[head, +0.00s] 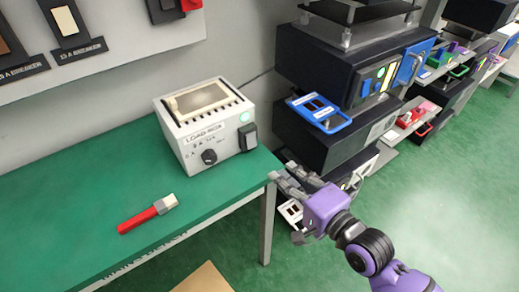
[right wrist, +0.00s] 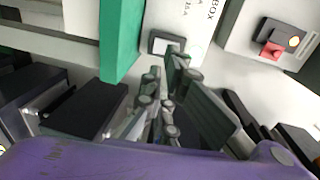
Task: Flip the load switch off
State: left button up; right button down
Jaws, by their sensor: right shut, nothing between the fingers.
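The grey load box (head: 205,125) stands on the green table near its right end. It has a label and a black knob on its front. A black rocker switch (head: 248,137) sits on its right side; I cannot tell its position. In the right wrist view the box (right wrist: 190,18) is at the top, with a dark-framed switch (right wrist: 164,42) just beyond my fingers. My right gripper (head: 280,176) is shut and empty, beside the table's right corner, below and right of the switch and apart from it. It also shows in the right wrist view (right wrist: 172,72). My left gripper is not in view.
The green table (head: 60,205) holds a red-handled tool (head: 148,212) left of my gripper. Dark shelves (head: 330,85) with blue and other coloured fixtures stand close behind my gripper. A wall panel (head: 110,45) with breakers hangs at the upper left. Green floor at right is clear.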

aim_at(253, 144)
jog(key=x, duration=1.1)
jog(key=shift+w+a+p, duration=0.1)
jog(key=shift+w+p, duration=0.1)
jog(key=shift+p, duration=0.2)
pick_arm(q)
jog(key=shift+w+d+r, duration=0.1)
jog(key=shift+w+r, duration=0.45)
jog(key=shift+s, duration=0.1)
